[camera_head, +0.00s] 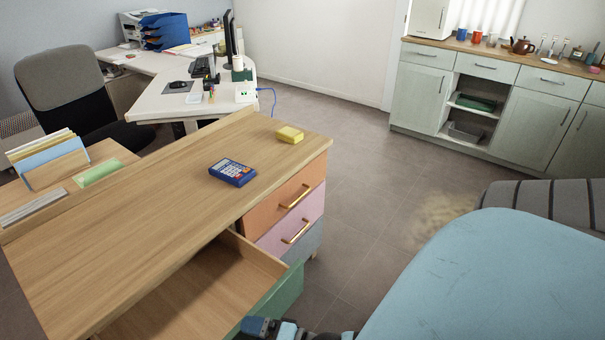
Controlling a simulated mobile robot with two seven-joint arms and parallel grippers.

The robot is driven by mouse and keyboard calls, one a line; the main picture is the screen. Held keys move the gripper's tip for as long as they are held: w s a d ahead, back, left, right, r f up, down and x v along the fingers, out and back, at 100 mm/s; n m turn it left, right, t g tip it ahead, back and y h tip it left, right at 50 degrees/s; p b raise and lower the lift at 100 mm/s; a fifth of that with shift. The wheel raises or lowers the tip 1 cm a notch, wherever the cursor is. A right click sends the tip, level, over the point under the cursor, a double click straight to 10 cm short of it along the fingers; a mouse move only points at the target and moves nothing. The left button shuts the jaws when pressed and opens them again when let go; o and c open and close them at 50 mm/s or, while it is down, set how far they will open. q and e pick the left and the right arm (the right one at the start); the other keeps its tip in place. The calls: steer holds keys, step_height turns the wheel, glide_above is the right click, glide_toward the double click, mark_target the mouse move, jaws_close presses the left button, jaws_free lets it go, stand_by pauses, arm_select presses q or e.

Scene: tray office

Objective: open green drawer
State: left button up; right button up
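The green drawer (287,297) of the wooden desk is pulled out. Its green front faces right and its bare wooden inside (190,295) shows below the desk top; it looks empty where visible. A dark gripper part with blue pieces (268,328), which seems to belong to my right arm, is at the bottom edge of the view, close to the drawer's front. Its fingers and the drawer's handle are hidden or cut off, so I cannot tell whether they touch. My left gripper is not in view.
A blue calculator (232,173) and a yellow block (290,135) lie on the desk top (150,215). Orange (285,205) and pink (292,230) drawers beside are shut. A light blue chair-like surface (490,280) fills the lower right. Floor (365,215) between is clear.

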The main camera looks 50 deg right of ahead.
steer(key=shift+s+d+r, duration=0.45)
steer(key=shift+s+r, duration=0.1)
steer(key=shift+r, duration=0.05)
steer(key=shift+s+d+f, duration=0.15)
steer(key=shift+s+d, duration=0.1)
steer(key=shift+s, duration=0.3)
steer(key=shift+s+d+f, duration=0.15)
steer(key=shift+s+d, duration=0.1)
steer(key=shift+s, duration=0.3)
steer(key=shift+c, duration=0.5)
steer(key=shift+s+d+f+p, duration=0.2)
steer(key=shift+s+d, duration=0.05)
steer(key=shift+s, duration=0.45)
steer(key=shift+s+d+f+p, duration=0.15)
steer(key=shift+s+d, duration=0.1)
steer(key=shift+s, duration=0.45)
steer(key=c, duration=0.4)
steer(key=shift+s+d, duration=0.15)
steer(key=shift+s, duration=0.15)
steer(key=c, duration=0.3)
steer(key=s+d, duration=0.1)
steer(key=s, duration=0.1)
steer(key=s+d+f, duration=0.1)
steer(key=s, duration=0.2)
steer(key=s+d+f, duration=0.1)
steer(key=s, duration=0.1)
steer(key=shift+s+p, duration=0.3)
steer(key=shift+p, duration=0.1)
steer(key=shift+w, duration=0.1)
